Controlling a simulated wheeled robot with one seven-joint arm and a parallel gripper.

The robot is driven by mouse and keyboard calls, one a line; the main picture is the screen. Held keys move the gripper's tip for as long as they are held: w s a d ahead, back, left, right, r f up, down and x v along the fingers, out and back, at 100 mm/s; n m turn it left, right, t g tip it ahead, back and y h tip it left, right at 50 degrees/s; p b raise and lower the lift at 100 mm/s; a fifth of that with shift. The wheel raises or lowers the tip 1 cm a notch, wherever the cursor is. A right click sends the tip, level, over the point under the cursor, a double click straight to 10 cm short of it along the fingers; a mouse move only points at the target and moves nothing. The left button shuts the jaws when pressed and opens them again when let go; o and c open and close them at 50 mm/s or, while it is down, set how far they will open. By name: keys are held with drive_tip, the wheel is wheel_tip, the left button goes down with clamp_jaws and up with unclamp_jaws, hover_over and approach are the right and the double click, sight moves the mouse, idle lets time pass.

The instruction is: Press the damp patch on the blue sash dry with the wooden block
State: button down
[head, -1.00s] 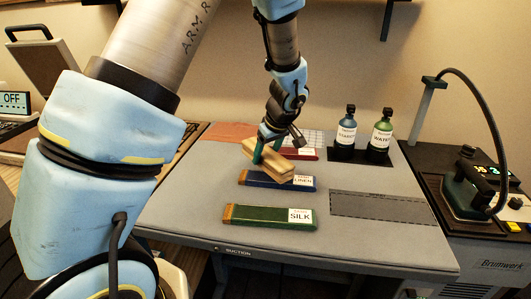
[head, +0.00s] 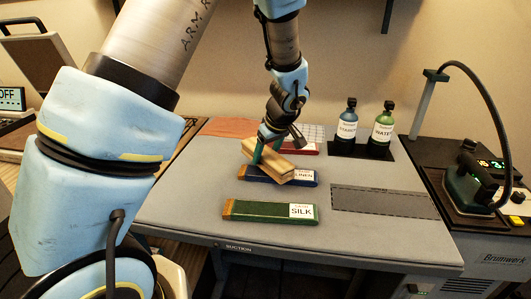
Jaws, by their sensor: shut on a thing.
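My gripper (head: 257,150) is shut on the wooden block (head: 268,160) in the head view, its greenish fingers around the block. The block is tilted and shows over the blue sash (head: 250,174), which is folded into a strip with a white label reading LINEN. The block hides part of the sash. I cannot tell whether block and sash touch. No damp patch can be made out on the part that shows.
A green folded strip labelled SILK (head: 270,211) lies in front and a red one (head: 306,149) behind. Starch (head: 347,127) and water (head: 382,131) bottles stand at the back right. An iron (head: 470,180) stands on the right-hand unit. A dashed grey area (head: 385,202) is empty.

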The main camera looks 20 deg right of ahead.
drive_tip(key=shift+f+b, duration=0.45)
drive_tip(key=shift+f, duration=0.25)
drive_tip(key=shift+f, duration=0.75)
drive_tip(key=shift+s+d+r, duration=0.1)
drive_tip(key=shift+s+d, duration=0.2)
drive_tip(key=shift+d, duration=0.25)
drive_tip(key=shift+s+d, duration=0.4)
drive_tip(key=shift+s, duration=0.15)
drive_tip(key=shift+w+a, duration=0.2)
drive_tip(key=shift+w, duration=0.1)
drive_tip(key=shift+w+a, duration=0.1)
drive_tip(key=shift+w, duration=0.1)
drive_tip(key=shift+w+a, duration=0.25)
drive_tip(key=shift+w, duration=0.05)
